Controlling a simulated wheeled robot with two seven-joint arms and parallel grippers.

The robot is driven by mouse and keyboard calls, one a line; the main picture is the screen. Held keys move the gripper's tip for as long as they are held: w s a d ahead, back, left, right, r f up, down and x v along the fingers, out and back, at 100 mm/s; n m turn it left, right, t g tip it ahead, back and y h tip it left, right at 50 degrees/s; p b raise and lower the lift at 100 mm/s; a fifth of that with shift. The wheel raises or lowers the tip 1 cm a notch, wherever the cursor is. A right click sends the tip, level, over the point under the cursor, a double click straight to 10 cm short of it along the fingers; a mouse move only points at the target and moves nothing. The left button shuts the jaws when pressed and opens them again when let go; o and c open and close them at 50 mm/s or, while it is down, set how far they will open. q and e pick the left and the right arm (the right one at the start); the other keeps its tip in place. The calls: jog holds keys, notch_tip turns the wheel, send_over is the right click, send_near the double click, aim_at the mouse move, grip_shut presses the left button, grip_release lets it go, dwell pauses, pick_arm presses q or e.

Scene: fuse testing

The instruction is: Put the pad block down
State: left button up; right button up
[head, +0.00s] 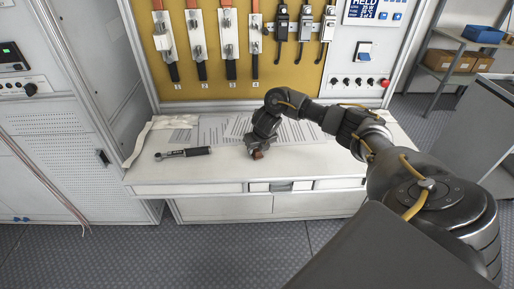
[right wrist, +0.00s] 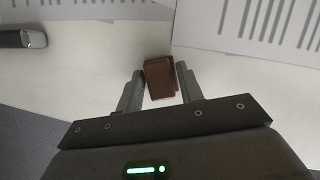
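The pad block is a small reddish-brown block (right wrist: 160,78) between the fingers of my right gripper (right wrist: 161,74) in the right wrist view. I cannot tell whether the block touches the bench. My left gripper is not in view.
A black-handled tool (head: 183,153) lies on the bench to the left, near a white cloth-like item (head: 139,143). Printed sheets (head: 215,131) lie behind the gripper. A yellow panel (head: 240,80) with fuses and handles rises at the back. The bench right of the gripper is clear.

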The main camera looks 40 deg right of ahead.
jog(key=o, duration=0.4)
jog(key=shift+c, duration=0.2)
jog(key=shift+r, duration=0.1)
jog(key=shift+r, duration=0.3)
jog(key=p+v, duration=0.3)
jog(key=v, duration=0.8)
jog(key=shift+s+p, duration=0.2)
jog(key=shift+p, duration=0.2)
jog(key=shift+r, duration=0.1)
